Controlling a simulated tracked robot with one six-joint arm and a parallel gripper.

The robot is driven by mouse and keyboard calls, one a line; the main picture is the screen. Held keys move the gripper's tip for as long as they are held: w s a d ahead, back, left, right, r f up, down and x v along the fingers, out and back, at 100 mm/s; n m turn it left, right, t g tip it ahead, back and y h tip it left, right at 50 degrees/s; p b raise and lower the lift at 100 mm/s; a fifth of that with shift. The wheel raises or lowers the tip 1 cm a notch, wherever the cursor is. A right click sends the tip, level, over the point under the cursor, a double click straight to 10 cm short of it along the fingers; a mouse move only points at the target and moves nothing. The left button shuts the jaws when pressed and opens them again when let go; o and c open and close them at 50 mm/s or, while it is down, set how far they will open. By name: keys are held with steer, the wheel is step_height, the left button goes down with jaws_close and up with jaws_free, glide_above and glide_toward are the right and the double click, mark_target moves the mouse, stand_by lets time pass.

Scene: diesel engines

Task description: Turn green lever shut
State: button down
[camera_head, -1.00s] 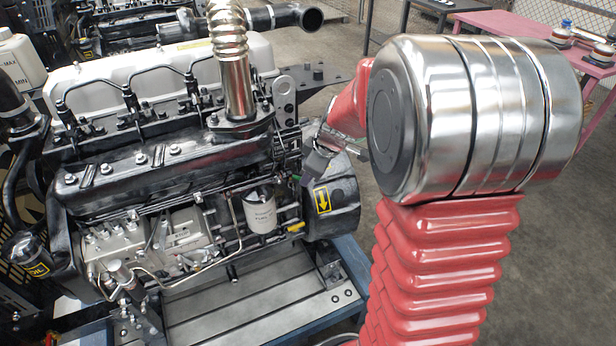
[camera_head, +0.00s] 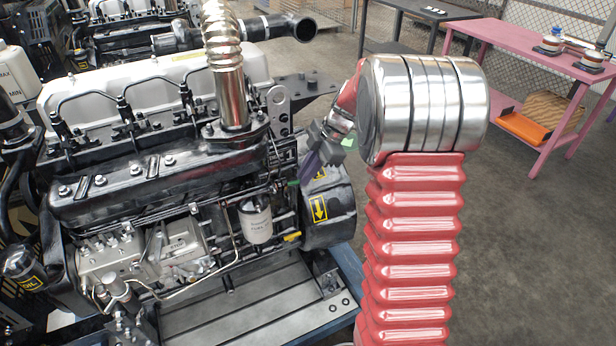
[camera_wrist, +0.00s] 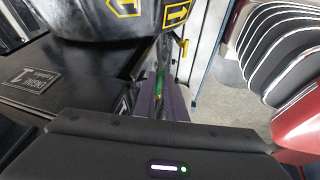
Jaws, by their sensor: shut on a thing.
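In the wrist view, the green lever (camera_wrist: 160,80) shows as a thin green strip between the purple fingers of my gripper (camera_wrist: 162,98). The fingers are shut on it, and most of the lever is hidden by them. In the head view, my gripper (camera_head: 309,165) reaches the right end of the diesel engine (camera_head: 150,165), just above the black housing with yellow arrow labels (camera_head: 330,210). The lever is not clearly seen there, and its exact angle cannot be told.
A yellow handle (camera_head: 292,236) sticks out low on the engine beside a white filter (camera_head: 256,220). A metal exhaust pipe (camera_head: 227,75) rises above the engine. A pink table (camera_head: 530,45) stands at the back right. The floor (camera_head: 530,250) at the right is clear.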

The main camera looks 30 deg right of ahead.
steer(key=shift+w+n, duration=0.35)
steer(key=shift+n, duration=0.35)
steer(key=c, duration=1.8)
jaws_free()
steer(key=shift+d+r, duration=0.1)
steer(key=v, duration=1.3)
steer(key=shift+w+d+r, duration=0.2)
steer(key=shift+w+d, duration=0.05)
steer(key=shift+d, duration=0.05)
